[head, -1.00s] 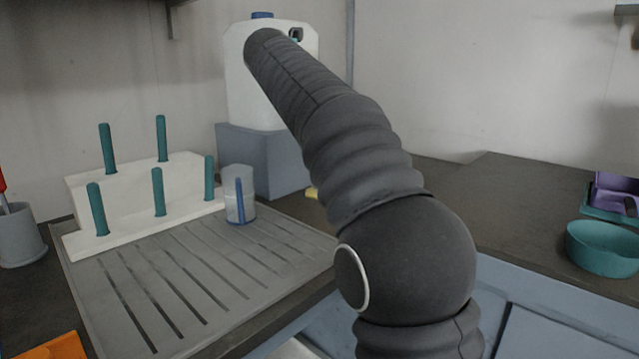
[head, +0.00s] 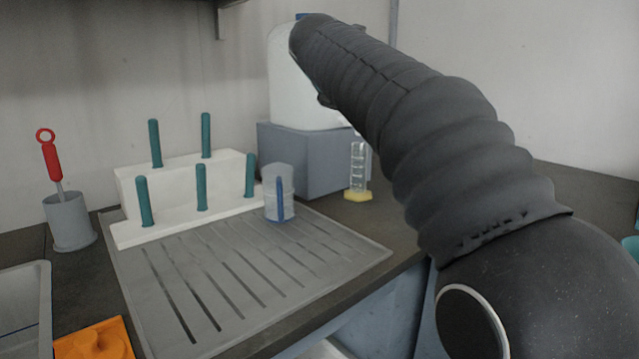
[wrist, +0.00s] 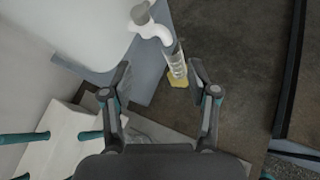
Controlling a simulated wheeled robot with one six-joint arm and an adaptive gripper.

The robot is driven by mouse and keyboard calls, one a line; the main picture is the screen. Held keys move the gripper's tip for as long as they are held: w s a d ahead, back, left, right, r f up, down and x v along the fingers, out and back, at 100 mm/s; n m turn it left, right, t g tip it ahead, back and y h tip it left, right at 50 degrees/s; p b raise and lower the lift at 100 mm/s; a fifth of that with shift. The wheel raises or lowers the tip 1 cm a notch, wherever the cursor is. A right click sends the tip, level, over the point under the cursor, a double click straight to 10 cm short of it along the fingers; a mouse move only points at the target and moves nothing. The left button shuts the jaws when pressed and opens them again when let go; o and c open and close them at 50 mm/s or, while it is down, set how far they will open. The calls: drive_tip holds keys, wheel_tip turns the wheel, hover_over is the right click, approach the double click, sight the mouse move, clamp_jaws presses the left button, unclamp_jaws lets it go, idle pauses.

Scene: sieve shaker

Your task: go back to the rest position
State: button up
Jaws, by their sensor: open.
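My gripper (wrist: 160,88) is open in the wrist view, with its two fingers apart and nothing between the pads. It looks down past a white container with a spout and a measuring cylinder (wrist: 176,62) on a yellow foot, both lying beyond the fingertips. In the head view my arm crosses the right half, and the gripper itself is hidden behind it. The measuring cylinder (head: 357,170) stands upright on the worktop, right of the grey-blue block.
A white peg rack (head: 185,215) with teal pegs and a clear cup (head: 280,190) stand on the grey draining board (head: 250,290). The white container (head: 300,90) sits on the grey-blue block (head: 300,160). A grey pot (head: 68,222) holds a red-handled tool. An orange item (head: 95,342) lies front left.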

drive_tip(key=s+d+f+m+g+y, duration=0.2)
drive_tip(key=s+f+m+g, duration=0.1)
drive_tip(key=s+f+m, duration=1.1)
drive_tip(key=s+d+f+m+g+y, duration=0.2)
drive_tip(key=s+f+m, duration=1.2)
drive_tip(key=s+f, duration=0.7)
drive_tip(key=s+g, duration=0.1)
drive_tip(key=s, duration=0.2)
drive_tip(key=shift+s+d+m+y, duration=0.15)
drive_tip(key=shift+d+m+y, duration=0.15)
drive_tip(key=shift+d, duration=0.1)
